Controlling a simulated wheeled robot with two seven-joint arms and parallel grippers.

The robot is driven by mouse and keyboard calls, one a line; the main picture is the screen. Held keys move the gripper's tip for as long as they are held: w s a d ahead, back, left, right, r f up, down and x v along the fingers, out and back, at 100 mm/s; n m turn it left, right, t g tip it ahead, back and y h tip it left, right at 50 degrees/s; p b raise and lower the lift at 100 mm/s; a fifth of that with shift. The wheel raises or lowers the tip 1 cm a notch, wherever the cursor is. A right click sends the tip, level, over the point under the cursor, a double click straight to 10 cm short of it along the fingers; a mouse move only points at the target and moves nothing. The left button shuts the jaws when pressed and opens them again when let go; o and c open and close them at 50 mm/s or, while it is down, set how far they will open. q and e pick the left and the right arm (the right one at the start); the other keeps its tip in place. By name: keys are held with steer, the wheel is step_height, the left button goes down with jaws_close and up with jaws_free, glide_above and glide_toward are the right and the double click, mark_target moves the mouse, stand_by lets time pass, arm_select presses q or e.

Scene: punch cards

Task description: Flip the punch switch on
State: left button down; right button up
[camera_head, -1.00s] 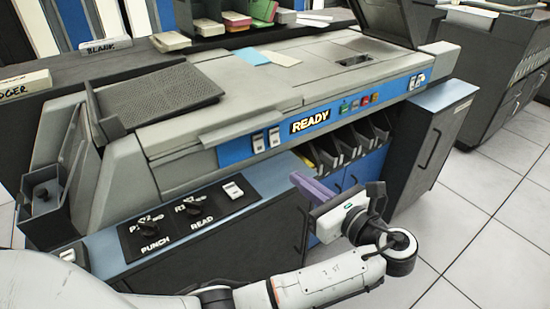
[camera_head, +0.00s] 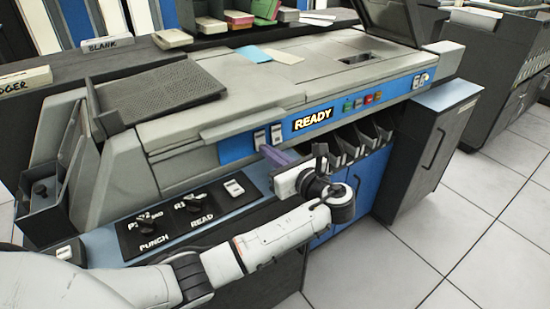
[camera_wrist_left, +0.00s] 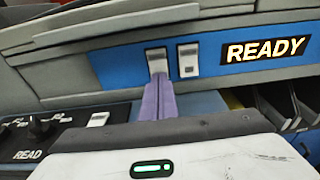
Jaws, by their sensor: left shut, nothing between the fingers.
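A blue panel (camera_head: 236,149) on the grey machine's front carries two white rocker switches left of the lit READY sign (camera_head: 312,119). The left switch (camera_head: 259,139) and right switch (camera_head: 276,133) also show in the wrist view, left one (camera_wrist_left: 157,54) and right one (camera_wrist_left: 188,60). No label on them is readable. My left gripper (camera_head: 270,153), with purple fingers, is shut and empty, just in front of the panel. In the wrist view its fingertips (camera_wrist_left: 158,80) overlap the lower edge of the left switch; I cannot tell whether they touch. My right gripper is not in view.
A black plate (camera_head: 185,215) with knobs marked PUNCH and READ and a white switch (camera_head: 234,188) lies on the blue ledge below. Dark card bins (camera_head: 365,140) stand right of my gripper. A grey cabinet (camera_head: 430,150) stands farther right. Floor is open in front.

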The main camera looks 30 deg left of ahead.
arm_select(q)
steer(key=shift+a, duration=0.1)
steer(key=shift+a+f+y, duration=0.15)
steer(key=shift+y, duration=0.25)
steer(key=shift+w, duration=0.1)
steer(key=shift+d+p, duration=0.3)
steer(key=shift+p, duration=0.05)
steer(key=p+v, duration=0.1)
steer(key=v, duration=0.1)
steer(key=shift+s+d+f+p, duration=0.15)
steer(key=shift+s+d+p, duration=0.1)
steer(key=shift+d+p, duration=0.05)
steer(key=s+d+f, duration=0.2)
steer(key=s+d, duration=0.2)
steer(key=d, duration=0.6)
